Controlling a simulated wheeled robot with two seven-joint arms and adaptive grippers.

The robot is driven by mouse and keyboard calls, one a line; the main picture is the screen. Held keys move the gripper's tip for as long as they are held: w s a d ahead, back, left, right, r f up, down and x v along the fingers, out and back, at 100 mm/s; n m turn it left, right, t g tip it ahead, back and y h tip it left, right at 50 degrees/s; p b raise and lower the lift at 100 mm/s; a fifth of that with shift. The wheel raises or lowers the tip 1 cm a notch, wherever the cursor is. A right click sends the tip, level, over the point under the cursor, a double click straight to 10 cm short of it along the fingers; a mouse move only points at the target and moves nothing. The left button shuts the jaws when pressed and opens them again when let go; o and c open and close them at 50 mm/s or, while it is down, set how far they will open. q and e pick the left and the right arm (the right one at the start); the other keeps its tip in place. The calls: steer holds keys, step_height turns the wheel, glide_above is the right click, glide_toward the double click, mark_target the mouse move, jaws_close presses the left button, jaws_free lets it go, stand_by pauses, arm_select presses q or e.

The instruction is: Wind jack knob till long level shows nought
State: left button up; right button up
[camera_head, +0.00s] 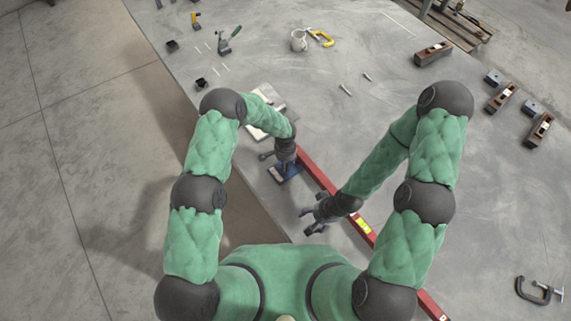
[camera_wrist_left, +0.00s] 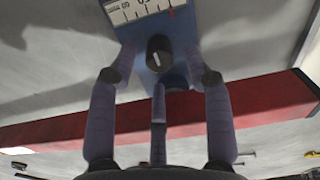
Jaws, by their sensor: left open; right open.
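The blue jack (camera_head: 287,173) sits on the table at the upper end of the long red level (camera_head: 320,177). The level runs diagonally down to the right, with a yellow vial (camera_head: 363,226) partway along; its bubble is too small to read. In the left wrist view, the dark jack knob (camera_wrist_left: 159,47) with a white mark stands on the blue body (camera_wrist_left: 182,27), below a white scale (camera_wrist_left: 138,9). My left gripper (camera_wrist_left: 158,72) is open at the knob, its fingers spread around it; contact is unclear. My right gripper (camera_head: 312,214) is open and empty, left of the level.
A white mug (camera_head: 298,40) and yellow-framed clamp (camera_head: 321,38) stand at the back. Wooden planes (camera_head: 433,53) lie at the right, a dark clamp (camera_head: 534,290) at lower right. The table's left edge runs beside my left arm. The table right of the level is mostly clear.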

arm_select(q)
steer(key=shift+f, duration=1.4)
jaws_close()
